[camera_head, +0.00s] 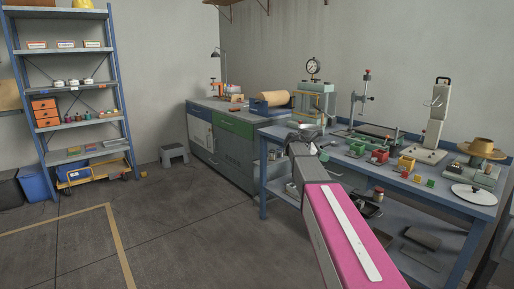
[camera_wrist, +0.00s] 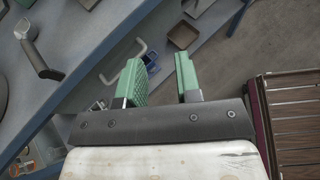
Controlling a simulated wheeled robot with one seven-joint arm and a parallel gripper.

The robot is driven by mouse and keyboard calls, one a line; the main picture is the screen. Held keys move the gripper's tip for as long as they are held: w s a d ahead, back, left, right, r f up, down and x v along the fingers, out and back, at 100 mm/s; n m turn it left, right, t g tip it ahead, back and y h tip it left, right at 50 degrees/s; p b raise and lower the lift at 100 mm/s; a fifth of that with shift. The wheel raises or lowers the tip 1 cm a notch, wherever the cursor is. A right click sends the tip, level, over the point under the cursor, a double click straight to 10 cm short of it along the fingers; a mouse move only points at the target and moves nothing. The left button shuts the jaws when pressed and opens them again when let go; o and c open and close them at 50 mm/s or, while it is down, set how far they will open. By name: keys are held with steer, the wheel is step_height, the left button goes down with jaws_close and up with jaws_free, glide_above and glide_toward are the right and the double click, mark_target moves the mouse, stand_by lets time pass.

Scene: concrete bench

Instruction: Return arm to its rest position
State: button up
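My arm reaches from the bottom right of the head view out to the front edge of the blue workbench (camera_head: 290,137). My gripper is at the far end of the arm, and the arm's own links mostly hide it there. In the wrist view my gripper (camera_wrist: 161,72) shows two green ridged fingers standing apart, with nothing held between them. Below the fingers the wrist view shows the bench's blue frame, grey shelf surface and the concrete floor (camera_wrist: 280,35).
The bench holds red, yellow and green blocks (camera_head: 380,156), a press (camera_head: 436,120) and a round white plate (camera_head: 473,194). A grey cabinet (camera_head: 235,150) stands behind. A blue shelf rack (camera_head: 75,100) stands at the left. The floor (camera_head: 165,230) left of my arm is clear.

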steer(key=s+a+f+m+y, duration=0.4)
steer(key=s+f+m, duration=0.2)
steer(key=s+f, duration=0.3)
steer(key=s+a+f+m+y, duration=0.4)
steer(key=s+f+m, duration=0.2)
steer(key=s+f, duration=0.3)
steer(key=s+a+f+m+y, duration=0.4)
steer(key=s+f, duration=0.6)
steer(key=s, duration=0.5)
steer(key=shift+a+m+y, duration=0.4)
steer(key=shift+a+m, duration=0.1)
steer(key=shift+m, duration=0.4)
